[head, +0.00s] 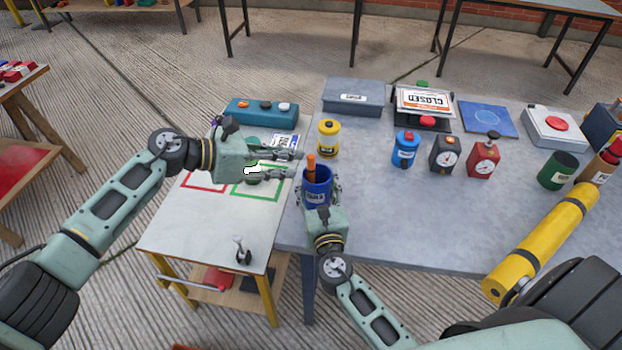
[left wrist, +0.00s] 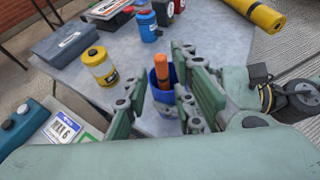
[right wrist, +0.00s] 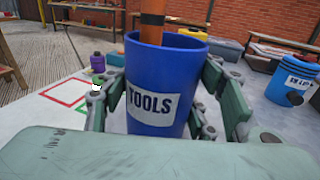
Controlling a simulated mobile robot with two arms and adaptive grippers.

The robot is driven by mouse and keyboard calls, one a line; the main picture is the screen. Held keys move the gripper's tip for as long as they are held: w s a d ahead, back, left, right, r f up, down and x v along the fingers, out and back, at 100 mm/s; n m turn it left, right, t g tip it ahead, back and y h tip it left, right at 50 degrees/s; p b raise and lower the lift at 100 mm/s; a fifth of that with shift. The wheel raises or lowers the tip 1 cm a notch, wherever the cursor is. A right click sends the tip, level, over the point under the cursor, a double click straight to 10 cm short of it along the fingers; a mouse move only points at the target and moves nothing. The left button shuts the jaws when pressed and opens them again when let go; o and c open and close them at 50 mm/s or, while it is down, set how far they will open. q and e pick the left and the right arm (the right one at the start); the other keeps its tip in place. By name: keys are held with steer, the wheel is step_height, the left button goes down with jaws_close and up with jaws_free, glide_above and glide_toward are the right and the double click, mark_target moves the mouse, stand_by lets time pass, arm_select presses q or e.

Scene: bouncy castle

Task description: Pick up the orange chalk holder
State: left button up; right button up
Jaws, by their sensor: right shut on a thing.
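The orange chalk holder (head: 311,165) stands upright in a blue cup (head: 318,186) labelled TOOLS, with its upper part above the rim and its lower end hidden. In the left wrist view the orange chalk holder (left wrist: 161,88) appears between my left fingers. My left gripper (head: 298,164) is open and level, just left of the holder in the head view; I see no contact. My right gripper (head: 320,194) is shut on the blue cup; the right wrist view shows its fingers on both sides of the cup (right wrist: 165,85).
The cup is at the left edge of the grey table (head: 400,220). A yellow canister (head: 329,138) stands close behind it. A low white table (head: 205,233) with coloured squares lies under my left gripper.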

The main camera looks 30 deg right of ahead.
mark_target(311, 161)
arm_select(q)
steer(key=shift+f+x, duration=0.2)
steer(key=shift+x, duration=1.6)
steer(key=shift+f+x, duration=0.2)
steer(key=shift+x, duration=1.65)
steer(key=shift+w+a, duration=0.1)
steer(key=shift+a, duration=0.05)
steer(key=shift+c, duration=0.2)
jaws_close()
